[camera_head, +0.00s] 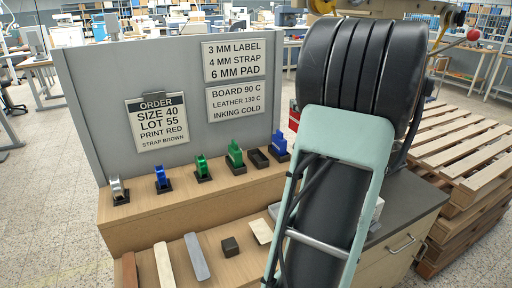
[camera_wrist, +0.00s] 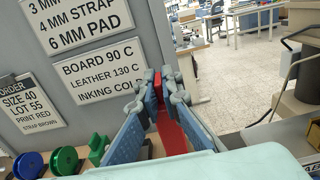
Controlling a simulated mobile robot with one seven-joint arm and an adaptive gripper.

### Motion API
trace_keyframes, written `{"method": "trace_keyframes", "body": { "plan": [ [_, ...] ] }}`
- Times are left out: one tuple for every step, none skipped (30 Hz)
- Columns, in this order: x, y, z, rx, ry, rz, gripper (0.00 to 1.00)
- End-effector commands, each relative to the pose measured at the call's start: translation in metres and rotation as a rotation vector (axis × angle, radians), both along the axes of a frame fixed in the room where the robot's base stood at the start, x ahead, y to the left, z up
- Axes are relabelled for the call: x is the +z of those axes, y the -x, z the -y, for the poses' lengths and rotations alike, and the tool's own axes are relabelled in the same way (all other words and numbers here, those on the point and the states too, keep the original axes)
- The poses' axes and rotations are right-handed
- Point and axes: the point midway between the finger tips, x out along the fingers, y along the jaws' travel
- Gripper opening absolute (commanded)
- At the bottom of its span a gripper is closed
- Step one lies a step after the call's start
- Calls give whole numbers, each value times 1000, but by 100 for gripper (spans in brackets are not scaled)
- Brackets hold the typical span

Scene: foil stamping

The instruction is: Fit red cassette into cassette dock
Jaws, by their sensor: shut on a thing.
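In the wrist view my gripper (camera_wrist: 157,88) is shut on a red piece (camera_wrist: 172,132), which I take to be the red cassette. It shows as a strip between the two blue-grey fingers, and its full shape is hidden. In the head view my arm hides the gripper. An empty black holder (camera_head: 257,159) stands on the raised wooden shelf, between a green cassette (camera_head: 236,155) and a blue cassette (camera_head: 279,145). I cannot tell whether this holder is the cassette dock. My gripper is in the air beside the grey sign panel, apart from the shelf.
The grey panel (camera_head: 85,105) rises behind the shelf (camera_head: 150,208). Several spools on black stands, including a silver one (camera_head: 118,190), line the shelf's left part. Strips and small blocks (camera_head: 230,246) lie on the lower bench. Wooden pallets (camera_head: 465,150) are stacked at right.

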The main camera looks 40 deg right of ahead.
Motion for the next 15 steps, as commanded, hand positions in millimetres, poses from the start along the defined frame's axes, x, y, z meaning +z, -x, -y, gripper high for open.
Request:
{"method": "trace_keyframes", "body": {
  "plan": [
    [-5,-12,-9,7,-3,1,0],
    [-8,-18,-14,7,-4,1,0],
    [-13,-26,-19,7,-4,0,0],
    [-16,-32,-24,7,-4,0,0],
    [-20,-38,-28,8,-4,1,0],
    [-24,-46,-33,6,-4,0,0],
    [-28,-52,-38,7,-4,-1,0],
    [-31,-58,-43,7,-4,0,0],
    [-40,-64,-46,5,-5,0,0],
    [-47,-68,-49,6,-7,-1,0],
    [-53,-71,-51,4,-7,-1,0],
    [-59,-76,-54,4,-5,-2,0],
    [-64,-79,-56,5,-4,-1,0],
    [-68,-82,-59,5,-4,-1,0],
    [-72,-85,-61,4,-2,0,0]
  ]
}}
